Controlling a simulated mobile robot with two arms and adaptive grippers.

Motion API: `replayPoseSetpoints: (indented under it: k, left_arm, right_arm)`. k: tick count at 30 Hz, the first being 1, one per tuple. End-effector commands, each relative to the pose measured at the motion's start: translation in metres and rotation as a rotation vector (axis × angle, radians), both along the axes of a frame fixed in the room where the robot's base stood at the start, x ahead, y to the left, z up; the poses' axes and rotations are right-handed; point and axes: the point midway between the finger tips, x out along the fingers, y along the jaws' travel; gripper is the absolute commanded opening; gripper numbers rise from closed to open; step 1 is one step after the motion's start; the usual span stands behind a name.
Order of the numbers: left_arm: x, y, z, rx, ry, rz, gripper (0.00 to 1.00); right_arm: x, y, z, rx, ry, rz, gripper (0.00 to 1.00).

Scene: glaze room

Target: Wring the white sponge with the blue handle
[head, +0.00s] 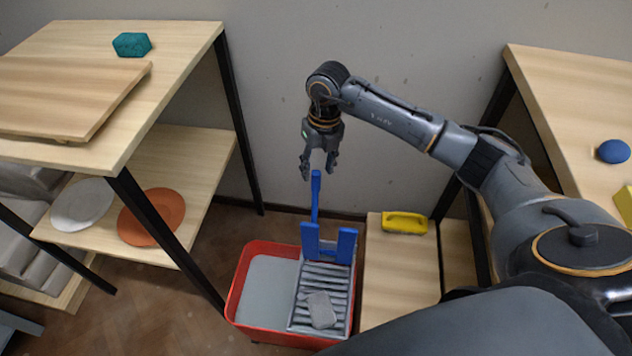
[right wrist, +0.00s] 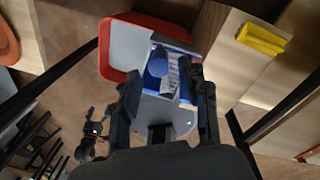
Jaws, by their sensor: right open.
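A grey-white sponge (head: 321,310) lies on the slatted wringer tray (head: 342,298) in the red bucket (head: 240,285). The blue handle (head: 315,190) rises upright from the blue press frame (head: 345,246) at the wringer's far end. My right gripper (head: 319,168) is open and points down over the handle's top. I cannot tell whether it touches it. In the right wrist view, blue handle parts (right wrist: 157,67) show between the open fingers. The sponge is not clear there. A dark jointed shape (right wrist: 92,130) at lower left there may be my left gripper; its jaws are unclear.
A yellow sponge (head: 404,222) lies on the low wooden shelf (head: 395,275) right of the bucket. A wooden rack at left holds a teal sponge (head: 131,44), a white plate (head: 82,205) and an orange plate (head: 152,217). A wooden table (head: 575,95) stands at right with a blue object (head: 612,151).

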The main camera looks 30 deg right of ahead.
Motion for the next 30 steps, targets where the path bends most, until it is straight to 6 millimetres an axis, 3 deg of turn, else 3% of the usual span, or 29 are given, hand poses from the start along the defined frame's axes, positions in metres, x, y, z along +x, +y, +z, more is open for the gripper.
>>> replayPoseSetpoints:
  k: [3, 9, 21, 28, 30]
  left_arm:
    - [0.005, 0.0, 0.008, -0.001, -0.007, 0.001, 0.8]
    - [0.009, -0.001, 0.019, -0.001, -0.012, 0.002, 0.8]
    - [0.011, -0.001, 0.024, -0.001, -0.013, 0.003, 0.8]
    - [0.011, -0.001, 0.024, -0.001, -0.014, 0.002, 0.8]
    - [0.011, -0.001, 0.024, -0.001, -0.014, 0.003, 0.8]
  right_arm:
    - [0.0, 0.003, -0.026, 0.002, 0.003, 0.001, 0.46]
    - [0.0, 0.005, -0.05, 0.001, 0.001, 0.0, 0.46]
    - [0.0, 0.006, -0.057, 0.001, -0.001, 0.002, 0.46]
    - [0.0, 0.006, -0.057, 0.001, -0.001, 0.001, 0.01]
    - [0.0, 0.006, -0.057, 0.001, -0.001, 0.001, 0.0]
